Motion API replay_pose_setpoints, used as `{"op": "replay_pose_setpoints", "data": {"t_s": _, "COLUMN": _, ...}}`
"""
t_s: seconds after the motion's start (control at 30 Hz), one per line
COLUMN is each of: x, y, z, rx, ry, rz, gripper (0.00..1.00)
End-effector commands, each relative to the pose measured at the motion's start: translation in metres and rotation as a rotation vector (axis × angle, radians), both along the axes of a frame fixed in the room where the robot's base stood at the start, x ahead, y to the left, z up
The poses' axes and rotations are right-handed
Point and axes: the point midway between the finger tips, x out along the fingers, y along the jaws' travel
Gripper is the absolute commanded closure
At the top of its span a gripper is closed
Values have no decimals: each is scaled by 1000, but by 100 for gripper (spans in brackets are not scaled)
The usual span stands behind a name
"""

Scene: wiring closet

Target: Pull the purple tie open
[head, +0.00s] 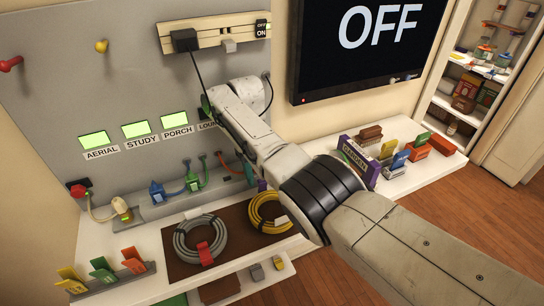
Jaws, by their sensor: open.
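A small purple piece (262,185) shows at the top edge of the yellow cable coil (256,215), just left of my arm. It looks like the purple tie, but my arm partly covers this area, and I cannot tell whether it is fastened. The yellow coil lies on a brown mat (232,262) on the white shelf. A grey cable coil (180,243) with a red tie (205,253) lies to its left. My arm reaches from the lower right up across the panel. My gripper is not visible; the arm hides its end.
Plugs and cables line the panel's foot, including a blue plug (157,190) and a green plug (193,180). Coloured cards (103,268) stand at the front left. A purple GARDEN holder (352,158) and several coloured blocks stand right of my arm. A screen (360,40) reads OFF.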

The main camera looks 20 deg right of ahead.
Motion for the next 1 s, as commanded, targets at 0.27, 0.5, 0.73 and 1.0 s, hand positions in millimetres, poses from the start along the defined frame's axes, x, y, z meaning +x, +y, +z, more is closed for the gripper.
{"op": "replay_pose_setpoints", "data": {"t_s": 0.27, "x": -7, "y": -1, "z": 6, "rx": 3, "ry": -80, "rz": -2, "gripper": 49}}
{"op": "replay_pose_setpoints", "data": {"t_s": 0.5, "x": -13, "y": -1, "z": 5, "rx": 5, "ry": -174, "rz": -2, "gripper": 49}}
{"op": "replay_pose_setpoints", "data": {"t_s": 0.73, "x": -19, "y": -1, "z": 2, "rx": 6, "ry": -278, "rz": -4, "gripper": 49}}
{"op": "replay_pose_setpoints", "data": {"t_s": 1.0, "x": -26, "y": -1, "z": -1, "rx": 8, "ry": -411, "rz": -3, "gripper": 49}}
